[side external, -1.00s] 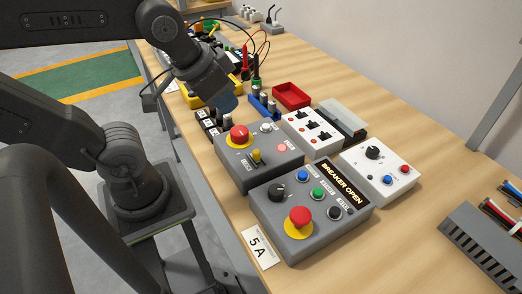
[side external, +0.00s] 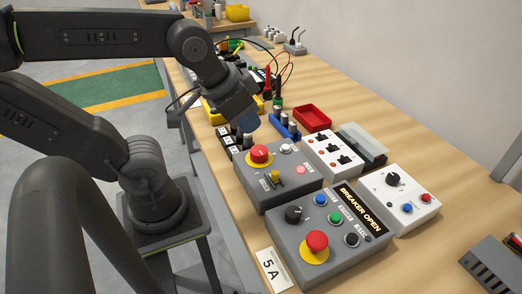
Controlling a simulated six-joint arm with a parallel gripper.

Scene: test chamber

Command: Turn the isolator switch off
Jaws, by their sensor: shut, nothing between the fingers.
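A grey box (side external: 296,189) on the bench carries a red rotary knob (side external: 260,153) on a yellow plate, which looks like the isolator switch. A white mark shows on the knob, but its label is too small to read. The same box has a small yellow lever (side external: 275,175), a white button and a pink lamp. My gripper (side external: 246,124) is shut and empty. It points down above and behind the knob in the picture, apart from it. Its fingertips are dark bluish and partly blurred against the things behind.
In front stands a grey box (side external: 283,250) with a red mushroom button (side external: 317,241) and a "BREAKER OPEN" sign (side external: 361,208). White switch boxes (side external: 333,153) (side external: 381,213) stand to the right. A red tray (side external: 312,118) and cable stands lie behind.

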